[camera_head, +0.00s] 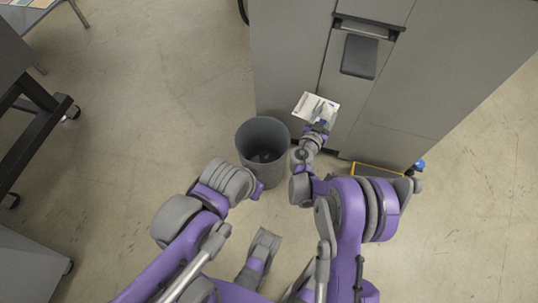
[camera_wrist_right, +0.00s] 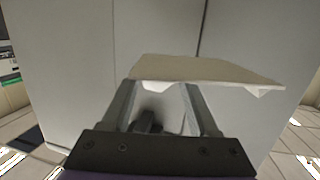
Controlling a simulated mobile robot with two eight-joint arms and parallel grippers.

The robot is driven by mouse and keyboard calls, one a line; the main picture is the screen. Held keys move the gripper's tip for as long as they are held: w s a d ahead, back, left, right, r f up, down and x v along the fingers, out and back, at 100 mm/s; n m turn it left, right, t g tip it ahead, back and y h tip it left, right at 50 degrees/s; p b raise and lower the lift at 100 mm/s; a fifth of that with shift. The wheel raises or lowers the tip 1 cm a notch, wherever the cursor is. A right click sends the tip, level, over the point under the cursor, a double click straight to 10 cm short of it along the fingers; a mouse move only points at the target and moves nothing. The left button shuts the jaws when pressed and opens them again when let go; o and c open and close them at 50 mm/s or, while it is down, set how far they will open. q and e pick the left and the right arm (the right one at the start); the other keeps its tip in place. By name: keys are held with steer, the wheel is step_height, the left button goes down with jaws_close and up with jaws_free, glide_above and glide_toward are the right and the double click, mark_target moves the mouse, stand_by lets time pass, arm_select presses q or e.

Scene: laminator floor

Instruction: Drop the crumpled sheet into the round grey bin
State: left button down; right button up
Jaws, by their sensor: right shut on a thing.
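The crumpled sheet (camera_head: 305,103) is a pale, roughly flat piece in the head view, in front of the grey cabinet. My right gripper (camera_head: 322,112) is shut on it. In the right wrist view the sheet (camera_wrist_right: 215,70) lies across the fingertips of the right gripper (camera_wrist_right: 160,92), with a bent lower edge. The round grey bin (camera_head: 249,172) stands on the floor, left of and below the gripper in the picture. Its open top shows a dark inside. My left arm reaches toward the bin's lower side, but I cannot make out its gripper.
The grey cabinet (camera_head: 290,60) fills the back right, close behind the bin and the sheet. A yellow-edged item (camera_head: 377,170) lies at its foot. A dark wheeled frame (camera_head: 45,120) stands at the left. The floor left of the bin is clear.

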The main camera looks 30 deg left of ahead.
steer(key=s+a+f+n+y, duration=0.1)
steer(key=s+a+f+y, duration=0.1)
steer(key=s+a+f, duration=0.35)
steer(key=s+a+f+n+y, duration=0.1)
steer(key=s+a+f, duration=0.1)
steer(key=a+f, duration=0.7)
steer(key=a+f+b, duration=0.1)
steer(key=f, duration=0.1)
steer(key=a+f+b, duration=0.1)
steer(key=b, duration=0.1)
steer(key=shift+s+a+f, duration=0.15)
steer(key=shift+s+f, duration=0.05)
steer(key=shift+f, duration=0.15)
steer(key=o, duration=1.4)
steer(key=shift+r, duration=0.15)
